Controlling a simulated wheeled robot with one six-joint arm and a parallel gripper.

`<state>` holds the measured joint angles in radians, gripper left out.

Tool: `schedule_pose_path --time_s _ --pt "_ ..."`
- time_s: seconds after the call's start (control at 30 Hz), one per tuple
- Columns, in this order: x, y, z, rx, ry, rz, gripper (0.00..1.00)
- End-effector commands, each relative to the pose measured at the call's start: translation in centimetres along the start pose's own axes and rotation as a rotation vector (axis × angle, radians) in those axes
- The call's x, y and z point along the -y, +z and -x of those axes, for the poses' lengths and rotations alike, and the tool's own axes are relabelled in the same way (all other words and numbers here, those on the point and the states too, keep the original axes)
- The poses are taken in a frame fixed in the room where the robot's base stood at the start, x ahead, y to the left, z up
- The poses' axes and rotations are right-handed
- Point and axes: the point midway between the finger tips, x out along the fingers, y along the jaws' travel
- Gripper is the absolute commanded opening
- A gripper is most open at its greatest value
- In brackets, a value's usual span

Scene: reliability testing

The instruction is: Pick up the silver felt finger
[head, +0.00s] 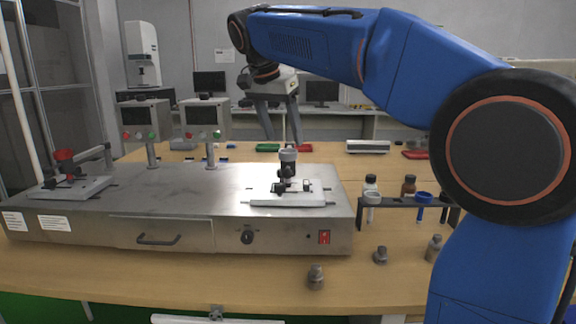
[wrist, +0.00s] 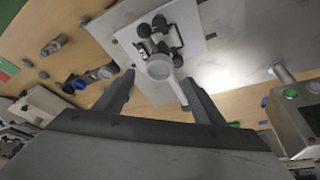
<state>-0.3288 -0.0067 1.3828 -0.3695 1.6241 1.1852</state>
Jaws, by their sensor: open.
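A felt finger with a light grey, silver-looking round cap (head: 288,154) stands upright in the right-hand test station of the steel machine. I take it to be the silver one. In the wrist view its pale cap (wrist: 159,67) shows between my fingers. My gripper (head: 284,141) is open and points down over this station, its fingers spread apart. In the wrist view my gripper (wrist: 158,81) has one finger on either side of the cap, with nothing held. I cannot tell how far the fingertips are above the cap.
A red-topped finger (head: 64,156) stands in the left station. A dark rack (head: 402,203) at the right holds a white-ringed and a blue-ringed piece. Bottles stand behind it. Small metal pieces (head: 316,277) stand on the wooden table. Two display boxes (head: 204,118) rise behind the machine.

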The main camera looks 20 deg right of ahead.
Motion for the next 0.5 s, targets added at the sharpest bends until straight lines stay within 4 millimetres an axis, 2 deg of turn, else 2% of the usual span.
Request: schedule_pose_path --time_s 0.17,0.5 --pt "-0.1 0.1 -1.0 0.001 0.002 0.0 0.63" --pt "-0.2 0.4 -5.1 0.001 0.002 -0.001 0.63"
